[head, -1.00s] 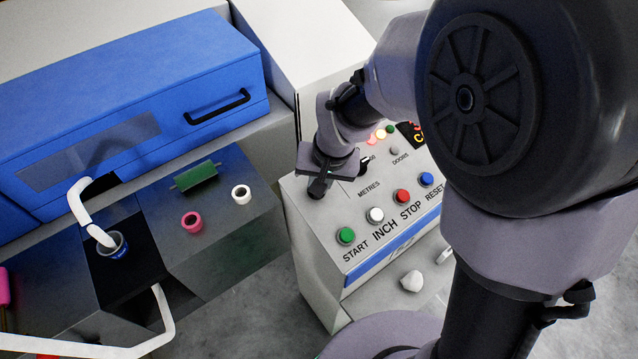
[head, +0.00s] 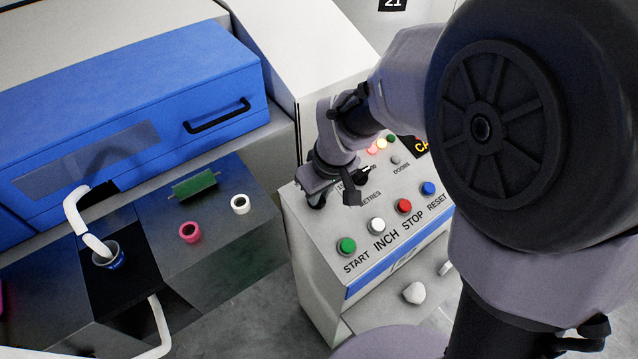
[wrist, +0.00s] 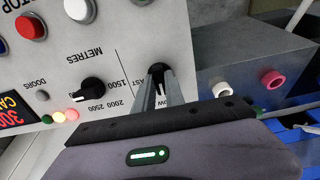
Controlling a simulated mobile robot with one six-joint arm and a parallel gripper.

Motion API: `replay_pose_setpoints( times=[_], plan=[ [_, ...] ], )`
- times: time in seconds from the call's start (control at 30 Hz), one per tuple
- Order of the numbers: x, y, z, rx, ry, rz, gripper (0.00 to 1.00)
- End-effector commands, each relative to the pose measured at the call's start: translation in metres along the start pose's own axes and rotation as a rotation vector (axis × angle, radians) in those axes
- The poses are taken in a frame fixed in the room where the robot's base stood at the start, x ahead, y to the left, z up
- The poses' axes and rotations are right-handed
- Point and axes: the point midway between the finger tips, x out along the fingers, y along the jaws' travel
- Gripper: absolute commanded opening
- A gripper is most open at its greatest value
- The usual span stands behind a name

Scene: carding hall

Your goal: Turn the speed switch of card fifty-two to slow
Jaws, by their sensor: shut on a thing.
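The speed switch is a black knob (wrist: 157,70) on the grey control panel (wrist: 112,22), between the words FAST and SLOW, which are partly covered by my fingers. My gripper (wrist: 160,92) is shut on this knob, one finger on each side. Which word the knob points to is hard to tell, as the fingers hide much of it. In the head view my gripper (head: 316,198) is at the panel's upper left corner and hides the switch.
A second black knob (wrist: 92,90), marked METRES, sits close by. START (head: 346,246), INCH (head: 377,225), STOP (head: 403,206) and RESET (head: 428,188) buttons line the panel's front. Left stand a blue-covered machine (head: 200,70) and a metal box with pink (head: 190,232) and white rings (head: 240,204).

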Motion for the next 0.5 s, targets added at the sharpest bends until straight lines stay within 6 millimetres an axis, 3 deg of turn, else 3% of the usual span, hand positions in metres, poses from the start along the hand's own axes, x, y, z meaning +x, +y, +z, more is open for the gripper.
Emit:
replay_pose_setpoints(
  times=[0.5],
  plan=[
    [-0.0001, 0.0001, -0.0002, -0.030, 0.000, 0.000, 0.00]
  ],
)
